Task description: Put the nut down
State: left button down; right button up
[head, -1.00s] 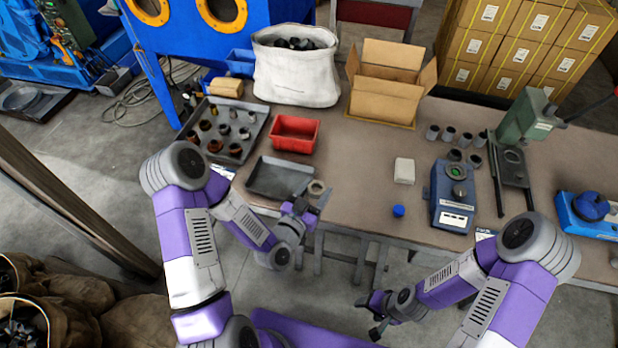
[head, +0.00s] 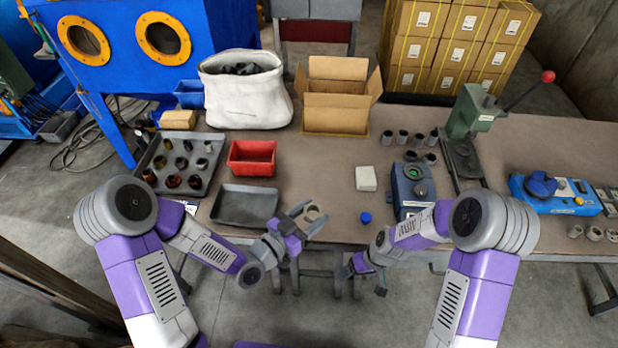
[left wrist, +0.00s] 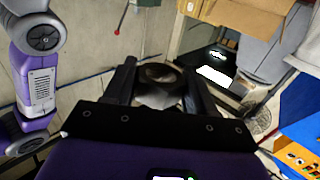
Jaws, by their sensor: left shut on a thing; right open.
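The nut (head: 313,214) is a tan-grey ring held between the fingers of my left gripper (head: 309,217), at the front edge of the table, right of the empty grey tray (head: 246,206). In the left wrist view the nut (left wrist: 160,73) sits dark and round between the two black fingers of the left gripper (left wrist: 160,84). Whether it touches the table is hard to tell. My right gripper (head: 364,276) is open and empty, in front of the table and below its edge.
A red bin (head: 252,158) and a tray of rusty and grey rings (head: 160,186) stand to the left. A white block (head: 366,178), a blue cap (head: 365,217) and a blue device (head: 405,190) stand to the right. The bench (head: 320,175) is clear between the red bin and white block.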

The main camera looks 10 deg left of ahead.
jog(key=w+a+r+n, duration=0.3)
jog(key=w+r+n, duration=0.25)
jog(key=r, duration=0.65)
notch_tip(320, 180, up, 22)
jog(key=n+h, duration=0.2)
jog(key=h, duration=0.1)
send_over(309, 208)
jog(key=f, duration=1.2)
jog(key=shift+s+d, duration=0.15)
jog(key=shift+s, duration=0.2)
jog(key=c, duration=1.1)
pick_arm(q)
jog(key=shift+c, duration=1.4)
grip_release()
pick_arm(e)
jog(key=shift+c, duration=0.6)
